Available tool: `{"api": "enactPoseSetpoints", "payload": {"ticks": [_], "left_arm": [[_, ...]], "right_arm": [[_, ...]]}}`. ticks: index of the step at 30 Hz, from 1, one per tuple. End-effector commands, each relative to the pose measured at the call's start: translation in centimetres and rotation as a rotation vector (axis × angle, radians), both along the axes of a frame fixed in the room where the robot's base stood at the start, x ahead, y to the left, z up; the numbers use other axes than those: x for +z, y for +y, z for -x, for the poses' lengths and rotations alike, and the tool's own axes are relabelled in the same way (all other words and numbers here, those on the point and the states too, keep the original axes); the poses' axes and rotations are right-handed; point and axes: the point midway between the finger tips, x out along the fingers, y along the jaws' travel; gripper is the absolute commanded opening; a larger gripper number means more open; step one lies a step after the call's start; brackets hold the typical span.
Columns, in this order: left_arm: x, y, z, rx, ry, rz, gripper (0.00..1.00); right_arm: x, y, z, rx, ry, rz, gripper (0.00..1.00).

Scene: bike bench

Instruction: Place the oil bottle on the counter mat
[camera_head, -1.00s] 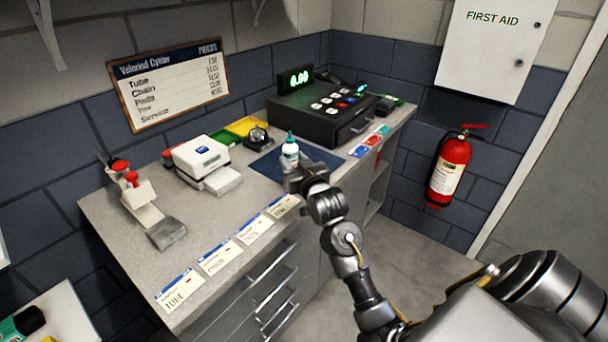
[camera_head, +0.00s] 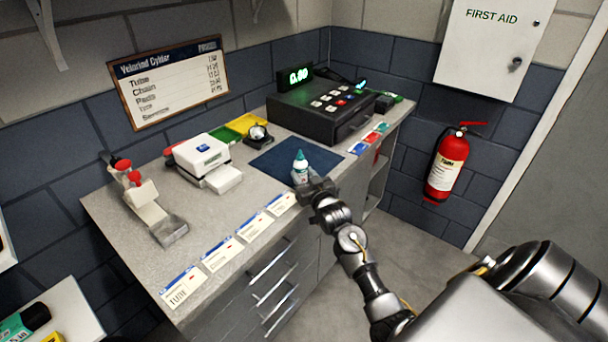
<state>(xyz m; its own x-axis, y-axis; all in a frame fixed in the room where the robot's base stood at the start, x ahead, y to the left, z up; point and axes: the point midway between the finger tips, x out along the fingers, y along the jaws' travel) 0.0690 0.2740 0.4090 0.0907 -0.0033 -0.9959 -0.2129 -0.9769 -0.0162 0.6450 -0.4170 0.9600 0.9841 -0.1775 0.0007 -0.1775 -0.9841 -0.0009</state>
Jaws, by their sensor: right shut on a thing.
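The oil bottle (camera_head: 300,170) is small and white with a teal cap and label. It stands upright in front of the near edge of the dark blue counter mat (camera_head: 272,161) in the picture. I cannot tell whether its base touches the mat or counter, as the gripper hides its lower part. My right gripper (camera_head: 302,184) is shut on the bottle, reaching in from the near side of the counter. My left gripper is not in view.
A black cash register (camera_head: 322,107) stands behind the mat. A small bell (camera_head: 257,134), yellow and green trays (camera_head: 243,125) and a white card machine (camera_head: 204,160) sit to the left. Price cards (camera_head: 223,253) line the front edge. A fire extinguisher (camera_head: 446,168) hangs right.

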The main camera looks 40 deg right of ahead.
Motion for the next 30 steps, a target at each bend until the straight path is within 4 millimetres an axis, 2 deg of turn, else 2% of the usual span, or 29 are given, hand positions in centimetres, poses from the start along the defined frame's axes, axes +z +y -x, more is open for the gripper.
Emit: {"api": "enactPoseSetpoints", "payload": {"ticks": [7,8,13,23,26,30], "left_arm": [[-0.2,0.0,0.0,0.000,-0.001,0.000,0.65],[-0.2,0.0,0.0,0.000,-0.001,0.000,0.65],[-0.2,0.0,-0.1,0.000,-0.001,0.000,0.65],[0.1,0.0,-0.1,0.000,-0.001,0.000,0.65],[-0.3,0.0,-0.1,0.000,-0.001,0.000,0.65],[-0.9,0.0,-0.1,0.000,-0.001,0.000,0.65]], "right_arm": [[-0.3,0.0,0.0,0.000,0.000,0.000,0.13],[-0.4,0.0,0.0,0.000,0.001,0.000,0.40],[-0.3,0.0,0.0,0.000,0.000,0.000,0.60],[0.2,0.0,0.0,0.000,-0.001,0.000,0.60],[-0.2,0.2,1.2,0.000,0.001,0.001,0.60],[-0.3,0.8,3.9,0.000,0.001,0.002,0.60]]}}
